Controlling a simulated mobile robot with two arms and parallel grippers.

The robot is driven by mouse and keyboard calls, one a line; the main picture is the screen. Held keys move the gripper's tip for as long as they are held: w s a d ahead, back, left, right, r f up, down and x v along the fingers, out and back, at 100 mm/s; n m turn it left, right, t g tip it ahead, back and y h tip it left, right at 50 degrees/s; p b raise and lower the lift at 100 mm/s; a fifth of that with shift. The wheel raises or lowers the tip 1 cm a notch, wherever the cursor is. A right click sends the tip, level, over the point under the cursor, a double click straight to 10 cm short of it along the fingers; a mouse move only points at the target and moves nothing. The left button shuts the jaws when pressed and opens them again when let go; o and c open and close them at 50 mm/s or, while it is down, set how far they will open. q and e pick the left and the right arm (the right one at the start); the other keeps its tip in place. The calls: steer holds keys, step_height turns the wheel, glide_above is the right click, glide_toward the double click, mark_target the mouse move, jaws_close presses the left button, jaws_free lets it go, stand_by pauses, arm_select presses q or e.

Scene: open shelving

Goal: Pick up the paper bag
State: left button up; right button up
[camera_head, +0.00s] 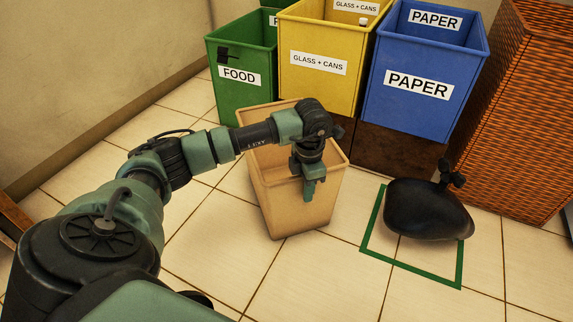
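A tan, open-topped, tapered container (290,212) stands upright on the tiled floor in the middle. I cannot tell whether it is the paper bag or a bin. My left gripper (313,193) points down at the container's right part, overlapping its near rim in the picture. The gap between its fingers does not show clearly, nor whether they touch the container. A black tied bag (425,210) with a knot on top lies on the floor at the right. My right gripper is not in view.
Behind stand a green FOOD bin (237,95), a yellow GLASS + CANS bin (318,88) and a blue PAPER bin (415,108). A green floor outline (410,272) surrounds most of the black bag. An orange-brown woven block (515,130) stands at right. Floor in front is clear.

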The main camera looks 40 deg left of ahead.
arm_select(q)
jaws_close()
stand_by(1.4)
